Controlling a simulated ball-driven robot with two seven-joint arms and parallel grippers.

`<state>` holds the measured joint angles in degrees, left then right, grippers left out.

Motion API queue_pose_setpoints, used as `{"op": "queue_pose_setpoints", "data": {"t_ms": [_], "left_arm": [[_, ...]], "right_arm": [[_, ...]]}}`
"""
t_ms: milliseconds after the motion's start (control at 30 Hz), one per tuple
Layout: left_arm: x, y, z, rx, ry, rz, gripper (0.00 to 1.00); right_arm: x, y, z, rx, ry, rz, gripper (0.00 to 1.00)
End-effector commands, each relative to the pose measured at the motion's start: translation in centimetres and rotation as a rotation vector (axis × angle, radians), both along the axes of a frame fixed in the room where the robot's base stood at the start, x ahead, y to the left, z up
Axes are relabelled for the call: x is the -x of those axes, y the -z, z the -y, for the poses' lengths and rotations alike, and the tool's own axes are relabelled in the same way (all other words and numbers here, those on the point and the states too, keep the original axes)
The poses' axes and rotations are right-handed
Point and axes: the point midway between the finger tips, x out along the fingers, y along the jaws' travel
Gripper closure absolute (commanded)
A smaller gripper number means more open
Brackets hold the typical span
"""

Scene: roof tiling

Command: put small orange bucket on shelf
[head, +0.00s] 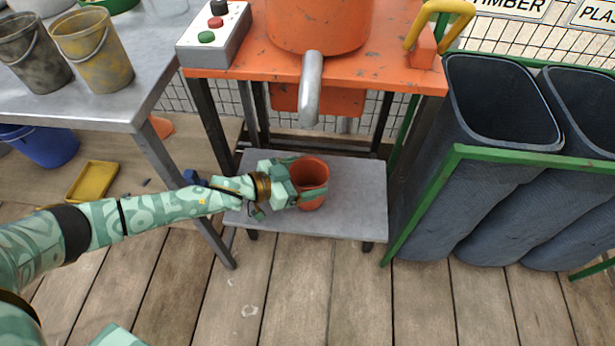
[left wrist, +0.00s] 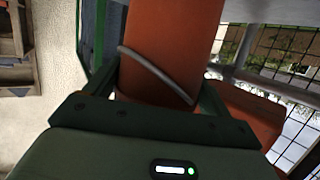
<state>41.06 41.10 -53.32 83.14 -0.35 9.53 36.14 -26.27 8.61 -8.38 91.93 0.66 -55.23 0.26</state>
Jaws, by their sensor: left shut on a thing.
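The small orange bucket (head: 311,178) is upright at the low grey shelf (head: 352,205) under the orange machine stand. My left gripper (head: 309,193) is shut on it from the left, with fingers on either side of its wall. In the left wrist view the bucket (left wrist: 172,45) fills the space between the fingers, with its grey wire handle (left wrist: 158,74) across it. My right gripper is not in view.
The orange machine (head: 318,25) with a grey spout (head: 311,90) hangs above the shelf. A grey table (head: 130,105) with a yellow bucket (head: 95,50) and a dark bucket (head: 32,50) stands left. Large grey bins (head: 500,160) in a green frame stand right. The shelf's right part is clear.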

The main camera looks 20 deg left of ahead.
Motion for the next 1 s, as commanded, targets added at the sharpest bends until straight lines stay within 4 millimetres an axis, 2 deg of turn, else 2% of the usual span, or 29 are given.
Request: {"op": "queue_pose_setpoints", "data": {"t_ms": [100,533,567,600,900,1000], "left_arm": [[0.0,0.6,0.0,0.001,0.0,-0.001,0.52],[0.0,0.8,0.0,0.0,0.0,0.001,0.52],[0.0,0.7,0.0,0.0,0.0,0.001,0.12],[0.0,0.7,0.0,0.0,0.0,0.001,0.01],[0.0,0.4,0.0,0.0,0.0,0.003,0.0],[0.4,0.1,-0.5,-0.002,-0.001,0.003,0.0]], "right_arm": [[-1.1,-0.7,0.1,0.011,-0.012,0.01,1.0],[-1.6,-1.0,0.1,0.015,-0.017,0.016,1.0],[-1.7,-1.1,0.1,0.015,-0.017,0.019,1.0],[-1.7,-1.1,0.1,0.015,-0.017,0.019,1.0],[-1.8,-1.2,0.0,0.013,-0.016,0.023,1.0],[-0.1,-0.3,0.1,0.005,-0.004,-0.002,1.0]]}}
